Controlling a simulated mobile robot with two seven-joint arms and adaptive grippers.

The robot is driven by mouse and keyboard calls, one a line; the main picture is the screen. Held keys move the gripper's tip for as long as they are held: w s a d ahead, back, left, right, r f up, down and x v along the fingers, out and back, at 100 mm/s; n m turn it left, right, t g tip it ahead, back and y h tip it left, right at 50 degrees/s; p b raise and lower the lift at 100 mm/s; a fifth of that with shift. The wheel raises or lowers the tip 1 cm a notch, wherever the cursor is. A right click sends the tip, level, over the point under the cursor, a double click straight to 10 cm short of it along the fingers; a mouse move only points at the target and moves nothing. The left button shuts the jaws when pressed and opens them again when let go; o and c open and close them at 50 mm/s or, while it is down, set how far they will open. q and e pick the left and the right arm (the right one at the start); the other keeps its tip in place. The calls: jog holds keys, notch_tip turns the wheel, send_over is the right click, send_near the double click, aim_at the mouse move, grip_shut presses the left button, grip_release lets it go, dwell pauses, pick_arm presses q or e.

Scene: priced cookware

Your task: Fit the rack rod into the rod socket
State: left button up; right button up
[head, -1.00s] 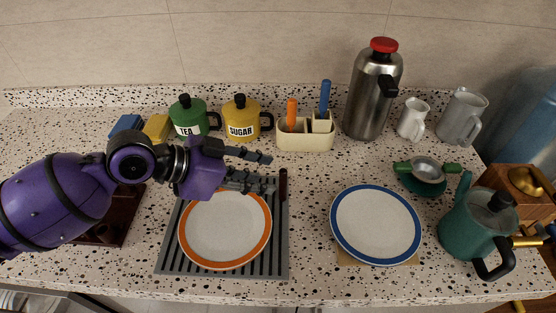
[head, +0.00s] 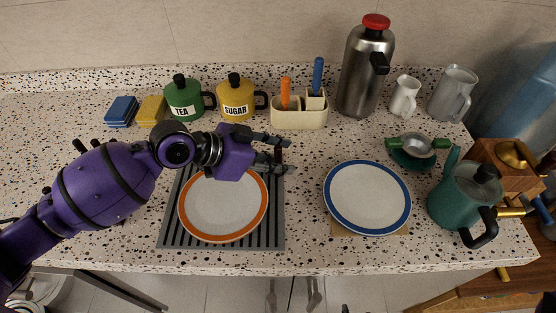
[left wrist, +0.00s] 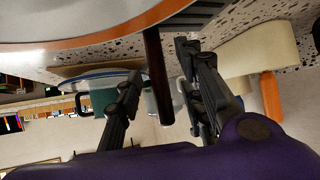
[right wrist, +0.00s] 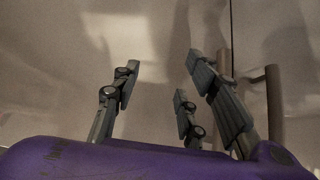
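The rack rod (head: 278,157) is a dark brown stick at the back right corner of the grey ribbed rack (head: 270,225). It appears upright; its foot is hidden. My left gripper (head: 287,155) reaches it from the left, with the fingers on either side of it. In the left wrist view, the rod (left wrist: 157,70) shows between the two open fingers, with gaps beside it. I cannot make out the rod socket. My right gripper (right wrist: 165,80) is open and empty in the right wrist view, and it is outside the head view.
An orange-rimmed plate (head: 222,210) lies on the rack below my left gripper. A cream utensil holder (head: 298,118) and the sugar pot (head: 236,101) stand close behind. A blue-rimmed plate (head: 367,198) lies to the right. Bare counter separates it from the rack.

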pick_arm(q)
grip_shut()
pick_arm(e)
jog(key=shift+s+f, duration=0.1)
jog(key=shift+s, duration=0.1)
pick_arm(q)
jog(key=shift+r, duration=0.1)
jog(key=shift+r, duration=0.3)
notch_tip(320, 180, up, 2)
jog(key=s+a+r+p, duration=0.2)
jog(key=s+a+r, duration=0.1)
jog(key=s+r, duration=0.7)
jog(key=shift+s, duration=1.85)
pick_arm(e)
jog(key=shift+w+a+r, duration=0.1)
jog(key=shift+a+r, duration=0.15)
jog(key=shift+r, duration=0.75)
